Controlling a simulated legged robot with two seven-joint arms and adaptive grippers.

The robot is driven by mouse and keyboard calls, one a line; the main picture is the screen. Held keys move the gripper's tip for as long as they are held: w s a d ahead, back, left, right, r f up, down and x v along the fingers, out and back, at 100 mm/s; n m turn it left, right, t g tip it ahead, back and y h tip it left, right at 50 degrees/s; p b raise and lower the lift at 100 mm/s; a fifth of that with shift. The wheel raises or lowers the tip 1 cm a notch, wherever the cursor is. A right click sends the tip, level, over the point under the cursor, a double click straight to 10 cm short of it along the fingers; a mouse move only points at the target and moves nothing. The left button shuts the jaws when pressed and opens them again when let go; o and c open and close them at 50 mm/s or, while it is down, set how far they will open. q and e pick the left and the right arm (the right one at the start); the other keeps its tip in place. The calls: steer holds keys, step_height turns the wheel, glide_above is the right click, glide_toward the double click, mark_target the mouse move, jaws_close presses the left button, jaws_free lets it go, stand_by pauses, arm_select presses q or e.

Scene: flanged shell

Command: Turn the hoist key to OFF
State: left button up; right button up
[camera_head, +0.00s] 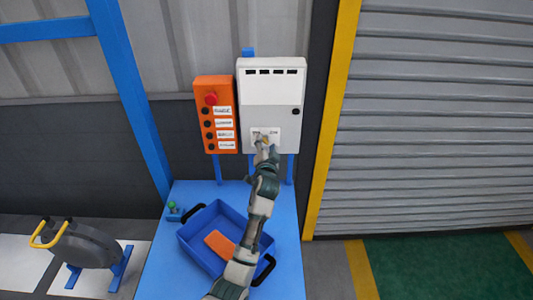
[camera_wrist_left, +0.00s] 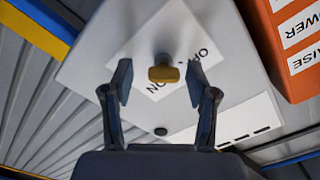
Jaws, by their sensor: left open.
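The hoist key (camera_wrist_left: 163,73) is a small yellow knob on a white label plate marked ON and OFF, in the left wrist view. In the head view the label plate (camera_head: 273,134) is low on the white control box (camera_head: 271,90), and my gripper partly covers the key. My left gripper (camera_head: 264,146) is in front of the plate. In the left wrist view its two fingers (camera_wrist_left: 160,82) are open, one on each side of the key, with a gap to each. Whether the key is turned to ON or OFF I cannot tell. My right gripper is not in view.
An orange button box (camera_head: 216,114) with a red button stands left of the white box. Below, a blue table (camera_head: 164,262) holds a blue tray (camera_head: 198,253) with an orange block (camera_head: 219,245). A grey shutter (camera_head: 430,120) is at the right.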

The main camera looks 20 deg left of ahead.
arm_select(q)
steer(key=v, duration=1.1)
steer(key=shift+d+f, duration=0.1)
steer(key=shift+s+f, duration=0.1)
